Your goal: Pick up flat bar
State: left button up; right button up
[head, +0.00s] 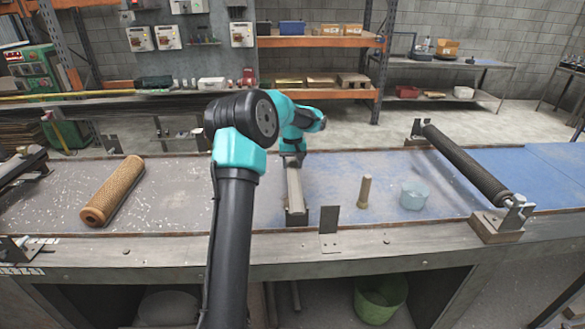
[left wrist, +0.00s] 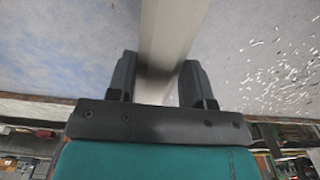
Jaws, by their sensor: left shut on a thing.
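The flat bar (head: 295,192) is a long, pale grey metal strip. In the head view it points from the middle of the bench towards the front edge, its near end close to a small dark block. My left gripper (head: 292,157) is at the bar's far end, partly hidden by its own wrist. In the left wrist view the bar (left wrist: 168,30) runs between the two dark fingers of my left gripper (left wrist: 157,78), which are shut on it. I cannot tell whether the bar is clear of the bench. My right gripper is not in view.
A tan perforated mesh tube (head: 114,190) lies on the bench at left. Right of the bar stand a small brown peg (head: 365,191) and a light-blue cup (head: 413,195). A dark roller (head: 465,165) on brackets crosses the bench farther right. An upright metal plate (head: 329,222) is at the front edge.

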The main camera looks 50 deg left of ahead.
aim_at(292, 165)
pick_arm(q)
grip_shut()
jog(key=shift+r, duration=0.2)
jog(key=shift+r, duration=1.65)
jog(key=s+d, duration=0.3)
jog(key=d, duration=0.1)
jog(key=s+d+r, duration=0.1)
jog(key=s+d, duration=0.6)
jog(key=d, duration=0.1)
jog(key=shift+s+r, duration=0.2)
jog(key=shift+s, duration=0.1)
